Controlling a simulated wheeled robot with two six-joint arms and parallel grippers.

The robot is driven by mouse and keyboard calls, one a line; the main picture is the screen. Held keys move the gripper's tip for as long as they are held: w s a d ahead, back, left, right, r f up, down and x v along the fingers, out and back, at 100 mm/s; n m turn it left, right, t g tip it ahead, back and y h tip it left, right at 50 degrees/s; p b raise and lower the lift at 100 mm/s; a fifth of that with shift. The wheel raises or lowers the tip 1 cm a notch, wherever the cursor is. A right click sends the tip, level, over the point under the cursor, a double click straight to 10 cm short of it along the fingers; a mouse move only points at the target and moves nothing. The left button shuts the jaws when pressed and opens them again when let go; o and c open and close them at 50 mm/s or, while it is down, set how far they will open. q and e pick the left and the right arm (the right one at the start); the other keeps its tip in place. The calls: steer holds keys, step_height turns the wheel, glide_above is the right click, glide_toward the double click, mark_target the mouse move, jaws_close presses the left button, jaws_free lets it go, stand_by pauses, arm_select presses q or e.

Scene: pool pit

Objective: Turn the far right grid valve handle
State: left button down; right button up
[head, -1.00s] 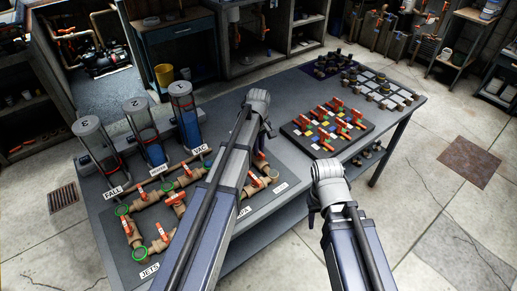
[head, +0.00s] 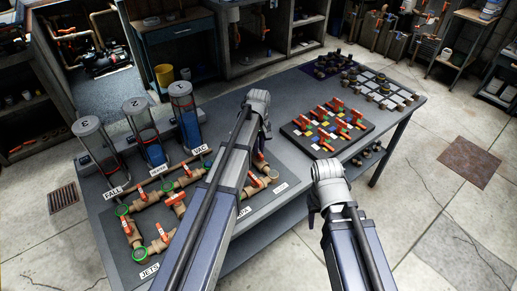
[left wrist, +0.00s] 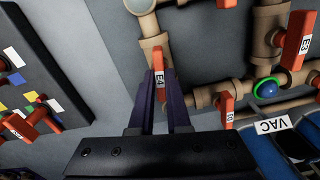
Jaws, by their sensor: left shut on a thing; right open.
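In the left wrist view, my left gripper (left wrist: 161,98) is shut on an orange valve handle (left wrist: 159,63) with a white label. The handle sits on a tan pipe fitting of the pipe grid (left wrist: 155,42), between the two dark fingers. In the head view, my left gripper (head: 267,131) reaches down at the right end of the pipe board (head: 202,248); my arm hides much of that end, including most of the held handle. My right gripper (head: 313,214) is open and empty, in front of the table's near edge, apart from the valves.
Three clear cylinders (head: 145,130) stand behind the pipes, some with blue inside. A dark board (head: 356,143) with several red handles and coloured squares lies right of my left gripper. Other fittings (head: 372,88) sit at the table's far right.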

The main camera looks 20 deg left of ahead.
arm_select(q)
steer(key=m, duration=0.4)
steer(key=shift+m, duration=0.3)
steer(key=m, duration=0.3)
steer(key=shift+m, duration=0.4)
steer(key=m, duration=0.4)
steer(key=shift+m, duration=1.7)
steer(key=c, duration=0.9)
jaws_free()
steer(key=shift+r, duration=0.1)
